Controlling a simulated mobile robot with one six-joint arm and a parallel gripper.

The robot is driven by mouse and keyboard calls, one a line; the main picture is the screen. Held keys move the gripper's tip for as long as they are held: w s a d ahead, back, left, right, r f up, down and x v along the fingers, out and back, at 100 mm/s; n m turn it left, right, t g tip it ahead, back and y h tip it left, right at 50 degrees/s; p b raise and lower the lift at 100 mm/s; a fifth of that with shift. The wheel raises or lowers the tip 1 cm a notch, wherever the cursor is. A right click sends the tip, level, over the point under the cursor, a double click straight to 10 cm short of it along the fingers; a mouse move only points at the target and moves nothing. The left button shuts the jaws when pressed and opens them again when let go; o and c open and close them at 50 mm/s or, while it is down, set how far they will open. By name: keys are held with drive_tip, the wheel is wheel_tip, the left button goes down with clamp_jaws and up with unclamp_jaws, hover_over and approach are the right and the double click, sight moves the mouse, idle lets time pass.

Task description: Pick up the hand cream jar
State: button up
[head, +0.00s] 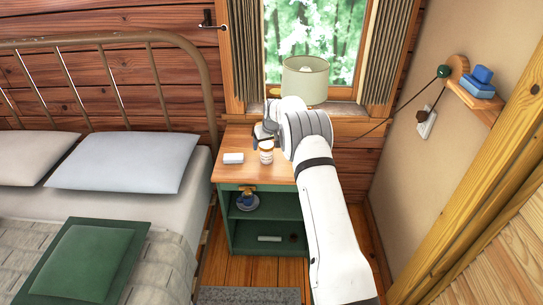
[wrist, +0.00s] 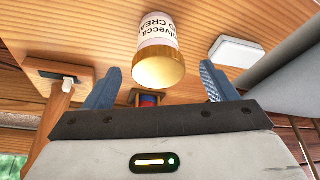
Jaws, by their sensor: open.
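The hand cream jar (head: 266,154) stands upright on the wooden top of the nightstand (head: 228,142), a white-labelled jar with a gold-orange lid. In the wrist view the jar (wrist: 158,48) shows its lid and part of its printed label. My gripper (head: 260,133) is just behind the jar in the head view, partly hidden by my own arm. In the wrist view my gripper (wrist: 160,68) is open, with one blue finger on each side of the jar's lid end. No finger visibly touches the jar.
A small white box (head: 233,158) lies left of the jar; it also shows in the wrist view (wrist: 236,52). A lamp (head: 305,79) stands at the back near the window. The bed (head: 180,222) is on the left. Green shelves (head: 245,222) below hold small objects.

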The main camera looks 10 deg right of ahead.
drive_tip(key=shift+x, duration=1.5)
drive_tip(key=shift+r, duration=0.1)
drive_tip(key=c, duration=1.2)
